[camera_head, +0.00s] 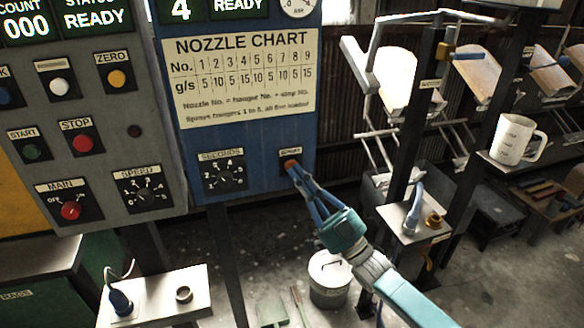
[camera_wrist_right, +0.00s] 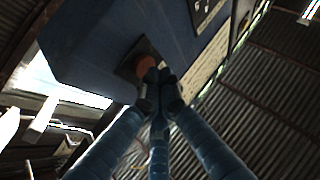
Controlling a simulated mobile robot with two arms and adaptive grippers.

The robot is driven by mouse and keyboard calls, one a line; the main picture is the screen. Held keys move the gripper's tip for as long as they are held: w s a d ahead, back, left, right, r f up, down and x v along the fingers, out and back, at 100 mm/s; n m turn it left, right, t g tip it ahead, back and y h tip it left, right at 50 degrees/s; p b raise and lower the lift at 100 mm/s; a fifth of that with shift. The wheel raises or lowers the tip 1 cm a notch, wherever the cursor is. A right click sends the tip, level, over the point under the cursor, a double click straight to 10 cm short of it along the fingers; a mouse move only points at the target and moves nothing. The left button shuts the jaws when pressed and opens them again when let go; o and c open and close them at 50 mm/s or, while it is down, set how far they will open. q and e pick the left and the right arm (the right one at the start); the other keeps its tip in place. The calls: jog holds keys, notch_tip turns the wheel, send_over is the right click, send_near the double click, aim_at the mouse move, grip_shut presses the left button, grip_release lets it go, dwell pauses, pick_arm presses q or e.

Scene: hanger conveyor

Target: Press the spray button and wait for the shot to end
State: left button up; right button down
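The orange spray button (camera_head: 288,160) sits on a dark plate under a small label, low on the right side of the blue panel (camera_head: 255,140). My right gripper (camera_head: 293,168) has its fingertips together, empty, right at the button. In the right wrist view the orange button (camera_wrist_right: 147,72) shows just beyond the shut fingertips (camera_wrist_right: 158,76). The tips look very near or touching; I cannot tell whether the button is pushed in. The blue panel's display (camera_head: 205,8) reads 4 and READY. The seconds dial (camera_head: 223,173) is left of the button. My left gripper is not in view.
The grey panel (camera_head: 85,120) at left has start, stop and main controls; its display reads COUNT 000, STATUS READY. A white jug (camera_head: 515,138) stands on a shelf at right. Hangers with pale pieces (camera_head: 398,80) hang behind. A lidded bucket (camera_head: 328,285) stands below my arm.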

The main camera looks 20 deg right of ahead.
jog(key=shift+w+b, duration=0.3)
jog(key=shift+w, duration=0.15)
jog(key=shift+s, duration=0.1)
dwell(0.5)
jog(key=shift+s+p, duration=0.55)
jog(key=shift+s, duration=0.25)
jog(key=s+p, duration=0.2)
jog(key=s, duration=0.3)
jog(key=shift+d+p, duration=0.1)
jog(key=shift+p, duration=0.2)
